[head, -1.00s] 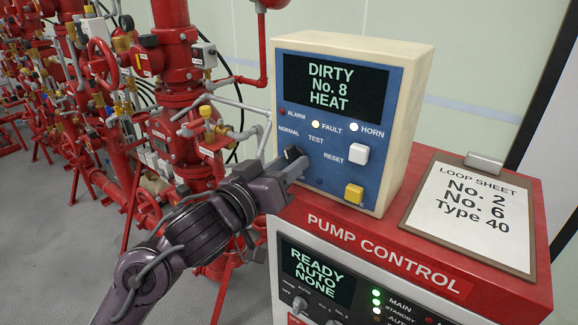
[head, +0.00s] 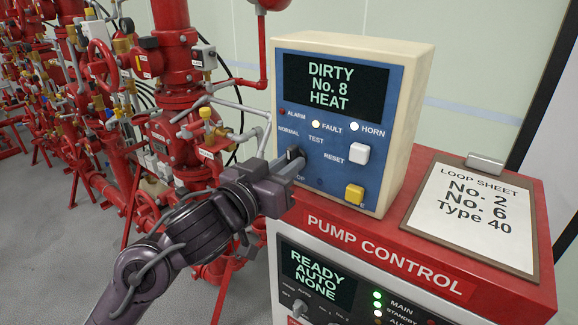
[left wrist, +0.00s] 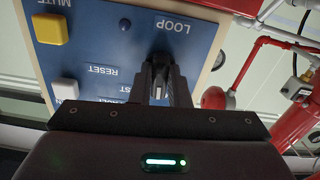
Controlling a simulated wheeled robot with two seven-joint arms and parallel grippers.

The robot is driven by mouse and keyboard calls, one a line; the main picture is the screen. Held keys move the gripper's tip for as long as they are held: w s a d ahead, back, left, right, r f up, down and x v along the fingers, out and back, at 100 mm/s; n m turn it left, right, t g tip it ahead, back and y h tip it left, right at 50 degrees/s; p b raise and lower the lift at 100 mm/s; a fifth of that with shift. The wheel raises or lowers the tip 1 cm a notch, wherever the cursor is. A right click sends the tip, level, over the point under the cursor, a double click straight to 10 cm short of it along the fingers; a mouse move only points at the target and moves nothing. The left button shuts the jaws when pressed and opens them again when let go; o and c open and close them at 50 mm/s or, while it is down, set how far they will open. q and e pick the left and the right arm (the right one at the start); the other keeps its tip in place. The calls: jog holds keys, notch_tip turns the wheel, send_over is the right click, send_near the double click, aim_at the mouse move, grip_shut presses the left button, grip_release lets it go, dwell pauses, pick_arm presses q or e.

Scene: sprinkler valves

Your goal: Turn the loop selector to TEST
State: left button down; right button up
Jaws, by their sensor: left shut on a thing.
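The loop selector is a dark knob (left wrist: 160,68) on the blue panel face (head: 325,180), under the NORMAL and TEST marks. My left gripper (head: 290,165) is at the panel's left side, shut on the knob. In the left wrist view the two dark fingers stand on either side of the knob, below the LOOP label, which appears upside down. The fingers hide much of the knob, so I cannot tell exactly which mark it points to. The panel display (head: 334,87) reads DIRTY, No. 8, HEAT. My right gripper is not in view.
A white RESET button (head: 358,153) and a yellow button (head: 354,194) sit right of the knob. The panel stands on the red PUMP CONTROL cabinet (head: 400,250). A clipboard loop sheet (head: 475,210) lies at right. Red pipes and valves (head: 175,60) crowd the left.

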pick_arm(q)
jog(key=shift+m, duration=0.3)
jog(key=shift+m+b, duration=0.55)
jog(key=shift+m, duration=1.25)
jog(key=shift+m+b, duration=0.45)
jog(key=shift+m, duration=0.65)
jog(key=c, duration=1.3)
grip_release()
